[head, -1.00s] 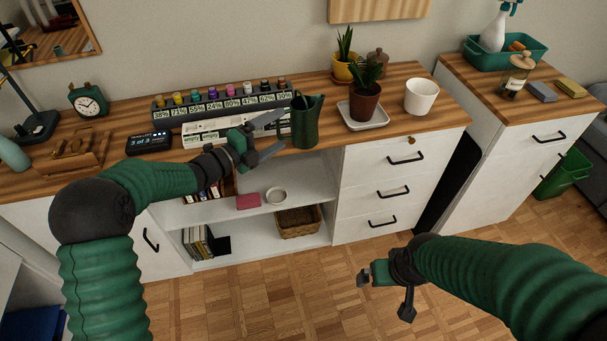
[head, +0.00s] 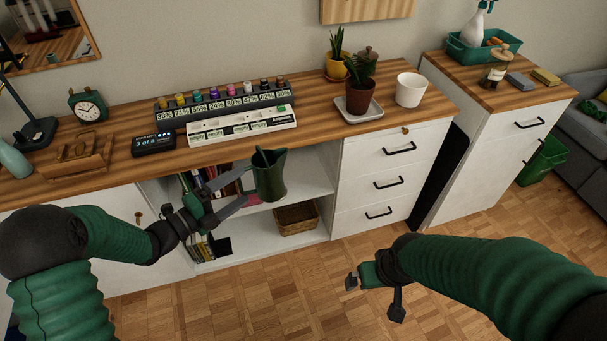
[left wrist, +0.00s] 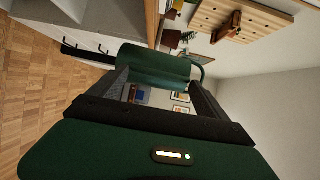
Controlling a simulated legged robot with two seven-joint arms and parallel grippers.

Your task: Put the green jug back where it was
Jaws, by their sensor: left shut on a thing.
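The green jug (head: 270,176) is in my left gripper (head: 243,188), in front of the open shelf and below the desktop's front edge. It looks about upright, with its opening up. In the left wrist view the jug (left wrist: 155,66) lies between the two fingers, which are shut on it. My right gripper (head: 372,290) hangs low over the floor at the right, apart from everything. The wooden desktop (head: 318,128) is bare between the white labelled strip and the plant tray.
A rack of coloured bottles (head: 225,98) and the white strip (head: 240,124) stand at the back. A potted plant (head: 360,96) on a tray and a white cup (head: 410,89) stand to the right. A wicker basket (head: 296,218) sits on the lower shelf.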

